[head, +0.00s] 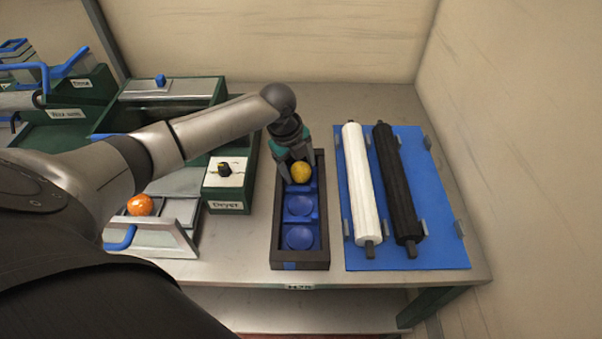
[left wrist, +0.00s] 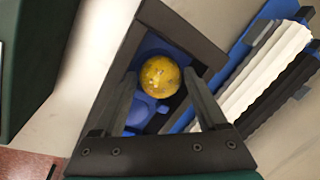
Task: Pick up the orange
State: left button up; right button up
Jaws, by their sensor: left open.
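An orange fruit (head: 139,205) lies in a metal tray at the left in the head view. A yellow, speckled round fruit (head: 301,173) is at the far part of a dark long holder (head: 301,266) with blue round seats; it also shows in the left wrist view (left wrist: 161,77). My left gripper (head: 297,170) is open over the yellow fruit. In the left wrist view its two fingers (left wrist: 160,79) stand on either side of this fruit, with gaps showing. Whether they touch it cannot be told. My right gripper is not in view.
A blue board (head: 440,240) with a white roller (head: 361,185) and a black roller (head: 397,185) lies right of the holder. A green box with a knob (head: 226,170) stands left of it. Walls close off the back and right.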

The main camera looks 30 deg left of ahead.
pick_arm(q)
jog(key=shift+f, duration=0.15)
jog(key=c, duration=1.1)
